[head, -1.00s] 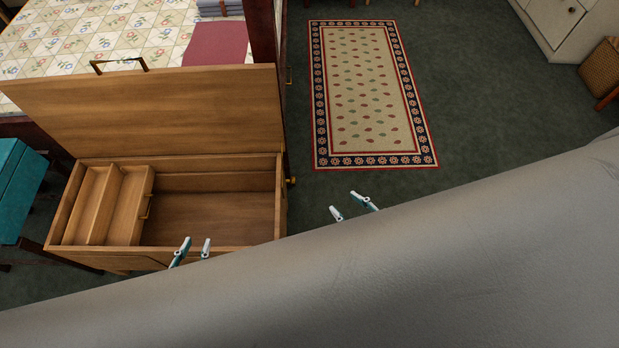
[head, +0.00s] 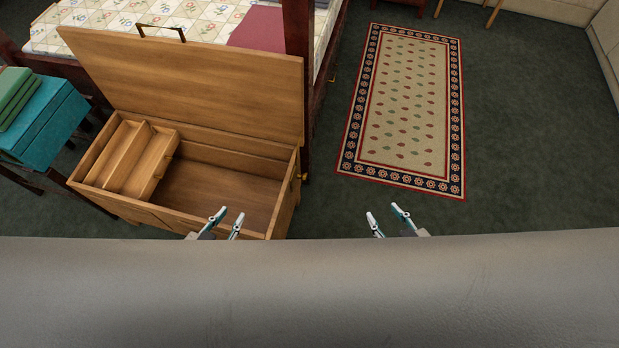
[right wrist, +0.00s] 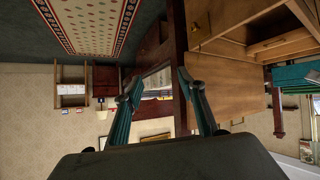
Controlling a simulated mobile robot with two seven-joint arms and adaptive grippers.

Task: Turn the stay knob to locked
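A wooden chest (head: 228,205) stands at left centre in the head view with its lid (head: 190,85) raised. A small brass knob (head: 303,177), which appears to be the stay knob, sits on the chest's right side near the rim; its setting is too small to read. My left gripper (head: 229,216) is open and empty, showing in front of the chest's near right corner. My right gripper (head: 385,213) is open and empty over the floor, right of the chest and apart from the knob. Its spread fingers also show in the right wrist view (right wrist: 158,82), with the chest (right wrist: 228,65) beyond.
A wooden tray (head: 128,158) fills the chest's left part. A teal stool (head: 45,120) with folded green cloth (head: 14,97) stands left. A bed (head: 205,14) with a dark post (head: 297,60) is behind. A patterned rug (head: 408,105) lies right; the dark floor around it is clear.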

